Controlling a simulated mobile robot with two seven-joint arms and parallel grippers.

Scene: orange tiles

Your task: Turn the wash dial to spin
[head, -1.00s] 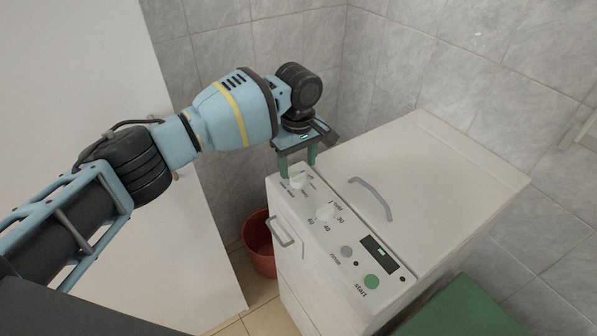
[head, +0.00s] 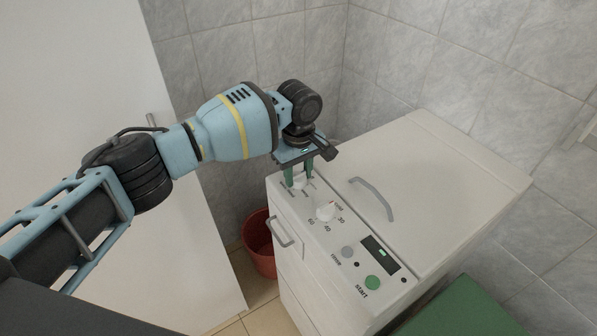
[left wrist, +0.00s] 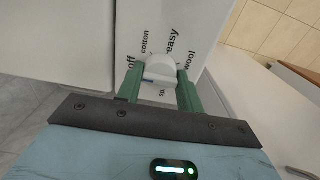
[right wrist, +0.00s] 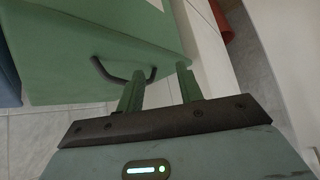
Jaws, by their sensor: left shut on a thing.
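The white wash dial (head: 298,183) sits at the far left end of the washer's sloped control panel. My left gripper (head: 303,176) is over it, pointing down, with its green fingers shut on the dial. In the left wrist view the dial (left wrist: 158,75) lies between the two fingers (left wrist: 160,90). The words off, cotton, easy and wool show around it; a label below is mostly hidden by the dial. A small bluish mark shows on the dial's left side. My right gripper (right wrist: 160,84) shows only in its wrist view, fingers apart and empty.
The white washer (head: 440,165) has a grey lid handle (head: 372,197), a second dial (head: 325,212), a grey button, a display and a green start button (head: 372,282). A red bucket (head: 261,248) stands on the floor left of it. A green cabinet (right wrist: 95,40) is near my right gripper.

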